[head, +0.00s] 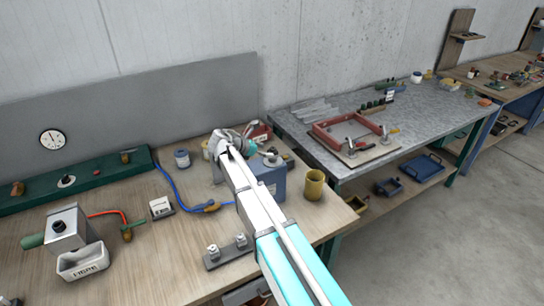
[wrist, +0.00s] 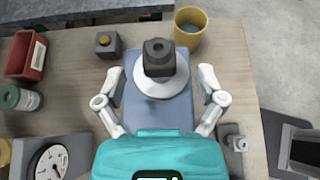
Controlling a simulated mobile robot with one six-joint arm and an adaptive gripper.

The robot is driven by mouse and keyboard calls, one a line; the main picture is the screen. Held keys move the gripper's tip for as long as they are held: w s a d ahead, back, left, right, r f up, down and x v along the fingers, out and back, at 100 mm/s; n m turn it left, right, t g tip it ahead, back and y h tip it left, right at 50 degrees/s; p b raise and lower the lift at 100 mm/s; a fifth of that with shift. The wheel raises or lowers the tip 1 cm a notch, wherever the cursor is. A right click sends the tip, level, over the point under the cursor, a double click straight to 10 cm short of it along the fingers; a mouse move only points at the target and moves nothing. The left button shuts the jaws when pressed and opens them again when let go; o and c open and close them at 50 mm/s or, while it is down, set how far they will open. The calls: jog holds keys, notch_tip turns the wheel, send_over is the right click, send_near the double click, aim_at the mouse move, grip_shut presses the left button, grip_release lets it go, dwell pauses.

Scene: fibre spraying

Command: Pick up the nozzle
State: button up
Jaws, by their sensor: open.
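A dark grey block-shaped piece with a round hole, which looks like the nozzle (wrist: 158,58), sits upright on a round white disc (wrist: 160,84). The disc is on a blue-grey box (wrist: 137,105), which also shows in the head view (head: 272,178). My gripper (wrist: 160,76) is open, with one finger to each side of the disc and the nozzle, apart from both. In the head view my gripper (head: 226,142) is over the box's left part, and my arm hides much of that spot.
A yellow cup (wrist: 190,26) stands close beside the box. A small button box (wrist: 108,43), a red bin (wrist: 26,56) and a green-labelled jar (wrist: 18,101) are nearby. A holder with two small fittings (head: 228,250) lies at the bench front. A metal-topped table (head: 420,112) adjoins right.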

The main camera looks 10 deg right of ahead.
aim_at(274, 148)
jog(key=shift+b+x, duration=0.75)
jog(key=shift+x, duration=1.15)
grip_shut()
jog(key=shift+r, duration=0.15)
jog(key=shift+r+p, duration=0.75)
jog(key=shift+p, duration=0.25)
jog(key=s+d+r+p, duration=0.2)
jog(key=s+r+p, duration=0.9)
jog(key=s, duration=0.3)
